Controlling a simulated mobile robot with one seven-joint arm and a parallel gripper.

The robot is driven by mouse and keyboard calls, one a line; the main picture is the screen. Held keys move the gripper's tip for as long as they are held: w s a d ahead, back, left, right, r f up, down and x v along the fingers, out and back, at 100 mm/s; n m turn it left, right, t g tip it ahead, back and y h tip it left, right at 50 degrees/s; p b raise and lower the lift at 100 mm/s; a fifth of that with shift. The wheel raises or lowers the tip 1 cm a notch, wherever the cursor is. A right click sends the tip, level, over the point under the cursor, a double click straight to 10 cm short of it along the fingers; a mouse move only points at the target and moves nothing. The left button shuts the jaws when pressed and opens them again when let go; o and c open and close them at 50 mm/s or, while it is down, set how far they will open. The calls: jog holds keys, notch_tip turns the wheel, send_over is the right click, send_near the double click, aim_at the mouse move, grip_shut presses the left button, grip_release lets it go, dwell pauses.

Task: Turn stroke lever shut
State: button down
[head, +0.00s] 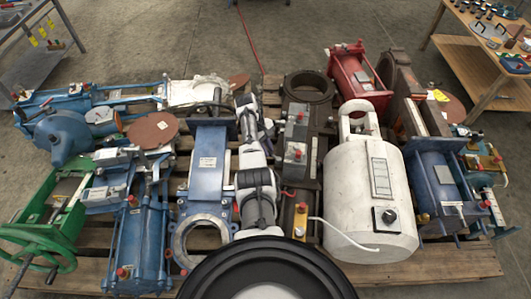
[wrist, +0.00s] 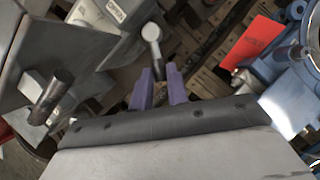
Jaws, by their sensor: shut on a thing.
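The stroke lever (wrist: 152,36) shows in the wrist view as a pale grey bar with a rounded end, running down between the fingers of my gripper (wrist: 160,74). The two purple fingers are closed around its near part, and the jaws hide where they touch it. In the head view my own arm covers the gripper and the lever, among the valves in the middle of the pallet.
A blue valve (head: 208,165) stands left of my arm and a large white cylinder (head: 368,195) right of it. In the wrist view a red tag (wrist: 256,42) and a grey block with a protruding pin (wrist: 50,97) flank the gripper closely.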

jog(key=shift+w+d+m, duration=0.1)
jog(key=shift+w+m, duration=0.05)
jog(key=shift+m, duration=0.15)
jog(key=c, duration=1.4)
grip_release()
jog(key=shift+o, duration=0.2)
jog(key=v, duration=1.3)
jog(key=shift+w+r+p, duration=0.25)
jog(key=shift+r+p, duration=0.1)
jog(key=shift+r, duration=0.05)
